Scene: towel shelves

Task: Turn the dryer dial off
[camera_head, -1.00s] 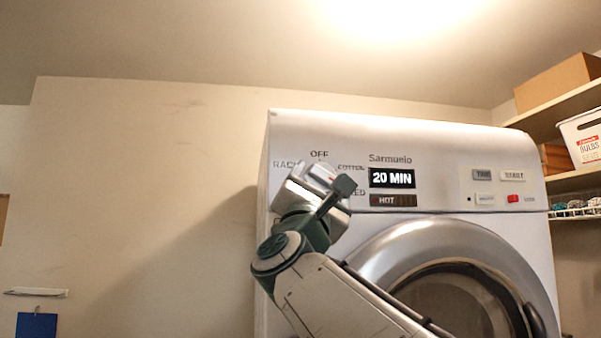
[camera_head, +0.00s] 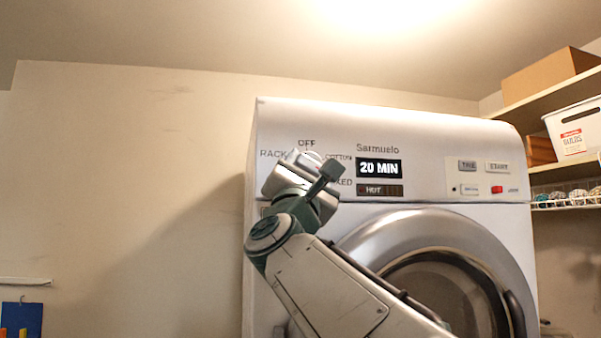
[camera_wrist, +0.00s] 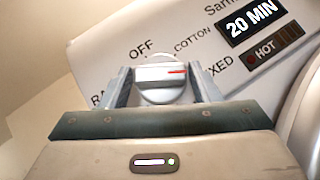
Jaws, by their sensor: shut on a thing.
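The white dryer (camera_head: 450,135) fills the right half of the head view, with its control panel at the top. In the wrist view, its round white dial (camera_wrist: 158,90) has a raised grip bar with a red mark pointing right in that picture, towards the COTTON and MIXED side. The OFF label (camera_wrist: 141,47) is above and left of the dial, away from the red mark. My gripper (camera_wrist: 161,76) has one finger on each side of the dial and is shut on it. In the head view, my wrist hides most of the dial.
The dryer's display (camera_head: 379,168) reads 20 MIN, with a HOT panel (camera_head: 379,190) below. The round door (camera_head: 370,240) is behind my arm. At the right, shelves hold a cardboard box (camera_head: 550,75) and a white bin (camera_head: 575,132).

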